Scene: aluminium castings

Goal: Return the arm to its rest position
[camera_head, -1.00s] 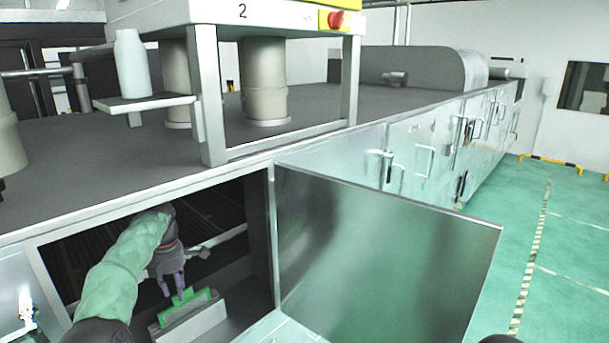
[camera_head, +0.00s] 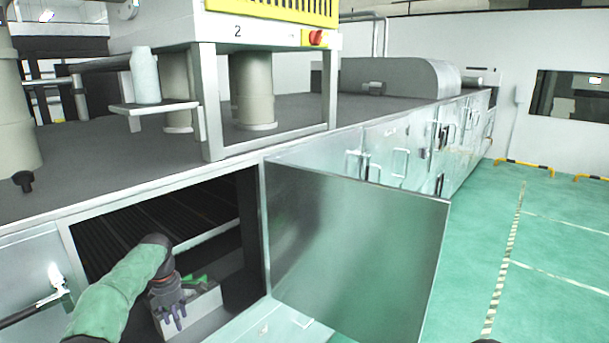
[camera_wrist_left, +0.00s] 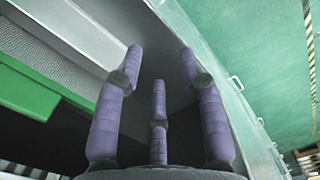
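My left arm in its green sleeve enters from the lower left in the head view, at the open cabinet doorway. My left gripper (camera_head: 172,318) hangs fingers down in front of the light grey box (camera_head: 205,312). In the left wrist view, the gripper (camera_wrist_left: 160,62) has its three purple fingers spread with nothing between them. A green piece (camera_head: 196,280) sits at the top of the box, partly hidden behind the gripper. It also shows at the left in the left wrist view (camera_wrist_left: 28,92), apart from the fingers.
The open metal door (camera_head: 360,250) stands to the right of the cabinet opening. The grey worktop (camera_head: 90,165) lies above, with a press frame (camera_head: 270,150) and a pale bottle (camera_head: 145,75) on a small shelf. Green floor (camera_head: 530,250) is clear at the right.

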